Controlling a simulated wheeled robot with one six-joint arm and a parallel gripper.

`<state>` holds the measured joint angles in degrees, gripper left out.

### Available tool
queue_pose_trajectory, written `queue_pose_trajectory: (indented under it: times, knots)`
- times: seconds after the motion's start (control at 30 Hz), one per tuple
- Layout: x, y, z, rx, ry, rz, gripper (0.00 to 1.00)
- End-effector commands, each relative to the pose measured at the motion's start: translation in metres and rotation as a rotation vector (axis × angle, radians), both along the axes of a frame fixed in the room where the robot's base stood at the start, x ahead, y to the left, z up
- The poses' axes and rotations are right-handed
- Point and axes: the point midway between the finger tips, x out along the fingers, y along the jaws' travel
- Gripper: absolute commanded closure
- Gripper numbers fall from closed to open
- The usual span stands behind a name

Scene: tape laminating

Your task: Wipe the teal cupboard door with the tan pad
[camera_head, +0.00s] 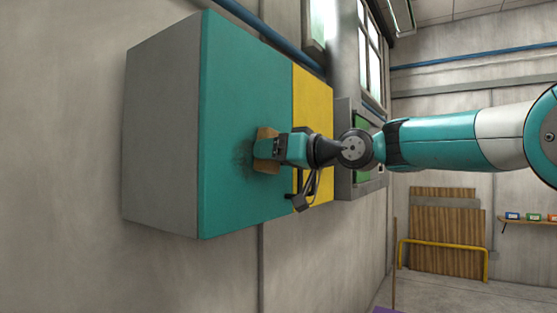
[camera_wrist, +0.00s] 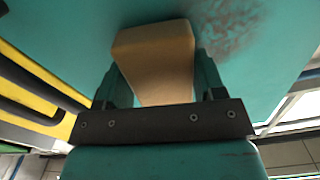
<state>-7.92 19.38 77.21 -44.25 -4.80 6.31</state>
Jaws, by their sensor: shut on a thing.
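The teal cupboard door (camera_head: 232,110) is the front of a grey wall cupboard (camera_head: 160,130). A dark smudge (camera_head: 243,156) marks the door just left of the pad; in the wrist view the smudge (camera_wrist: 225,35) is beyond the pad, to the upper right. My gripper (camera_head: 270,148) is shut on the tan pad (camera_head: 265,134), with a finger on each side of it in the wrist view (camera_wrist: 155,65). The pad is at the door's surface, beside the smudge and partly over its edge. I cannot tell whether it presses on the door.
A yellow panel (camera_head: 312,100) adjoins the teal door on the right, with a grey box with a green front (camera_head: 361,125) beyond it. A blue pipe (camera_head: 265,30) runs along the wall above. A yellow rail (camera_head: 445,244) and wooden boards (camera_head: 440,225) stand farther back.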

Motion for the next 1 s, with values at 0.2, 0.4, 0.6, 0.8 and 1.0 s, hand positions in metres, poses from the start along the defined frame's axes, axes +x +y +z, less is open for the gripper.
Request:
queue_pose_trajectory:
  times: [0.2, 0.4, 0.6, 0.8, 1.0]
  knots:
    - [-0.016, 0.012, -0.002, 0.001, 0.000, 0.004, 0.56]
    - [-0.021, 0.016, -0.002, 0.000, 0.001, 0.004, 0.56]
    - [-0.035, 0.026, -0.003, 0.000, 0.000, 0.005, 0.56]
    - [-0.047, 0.035, -0.002, 0.000, 0.001, 0.003, 0.56]
    - [-0.052, 0.039, -0.002, 0.001, 0.001, 0.002, 0.56]
